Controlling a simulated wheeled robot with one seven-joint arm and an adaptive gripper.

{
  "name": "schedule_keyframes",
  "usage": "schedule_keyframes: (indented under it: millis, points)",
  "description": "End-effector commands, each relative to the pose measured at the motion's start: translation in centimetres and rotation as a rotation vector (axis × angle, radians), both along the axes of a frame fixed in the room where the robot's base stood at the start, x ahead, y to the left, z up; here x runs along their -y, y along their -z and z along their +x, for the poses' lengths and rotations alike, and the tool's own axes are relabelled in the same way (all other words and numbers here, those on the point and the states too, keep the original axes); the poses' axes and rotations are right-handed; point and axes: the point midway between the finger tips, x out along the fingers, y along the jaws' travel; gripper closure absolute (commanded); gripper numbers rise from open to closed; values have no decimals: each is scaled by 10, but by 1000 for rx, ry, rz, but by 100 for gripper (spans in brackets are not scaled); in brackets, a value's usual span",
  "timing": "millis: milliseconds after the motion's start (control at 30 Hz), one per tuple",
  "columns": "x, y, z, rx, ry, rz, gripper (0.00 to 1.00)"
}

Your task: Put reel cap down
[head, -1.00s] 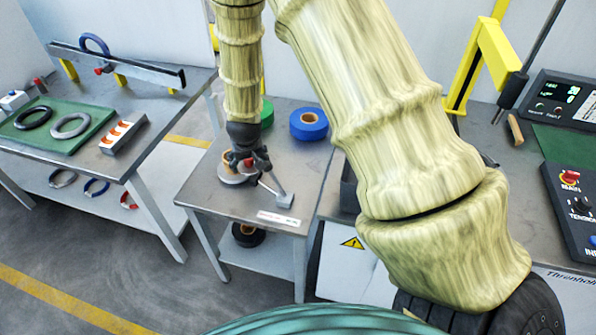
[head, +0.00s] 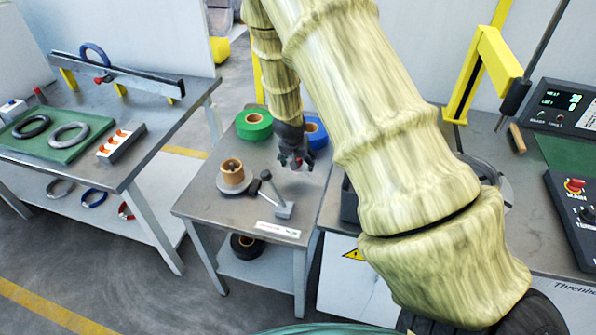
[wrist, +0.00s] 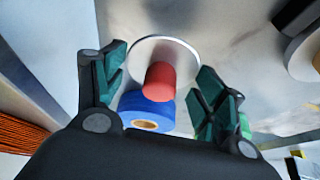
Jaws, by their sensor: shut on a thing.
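The reel cap is a pale disc with a red knob. In the wrist view its red knob (wrist: 159,78) sits between the fingers of my gripper (wrist: 160,88), which is shut on it. The disc's rim shows beyond the knob. In the head view my gripper (head: 294,160) hangs over the small middle table, right of the brown reel on its stand (head: 233,178). The cap is small there and partly hidden by the fingers. The brown reel's top is uncovered.
A blue roll (head: 317,133) stands close behind my gripper, and a green roll (head: 254,124) at the table's back. A small jointed lever device (head: 283,209) stands in front. The middle table (head: 205,208) has bare room at its right. A dark bin edge borders that side.

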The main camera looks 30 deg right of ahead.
Motion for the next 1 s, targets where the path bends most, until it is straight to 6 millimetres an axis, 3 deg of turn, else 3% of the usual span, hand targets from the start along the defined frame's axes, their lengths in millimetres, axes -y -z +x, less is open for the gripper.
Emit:
schedule_keyframes:
  millis: [267, 567, 967, 1000]
  points:
    - [0, 14, 0, 0, -1, 1, 58]
    - [0, 46, 0, 0, 0, 0, 58]
    - [0, 51, 0, 0, -3, -2, 58]
    - [0, 50, 0, 0, -3, -2, 26]
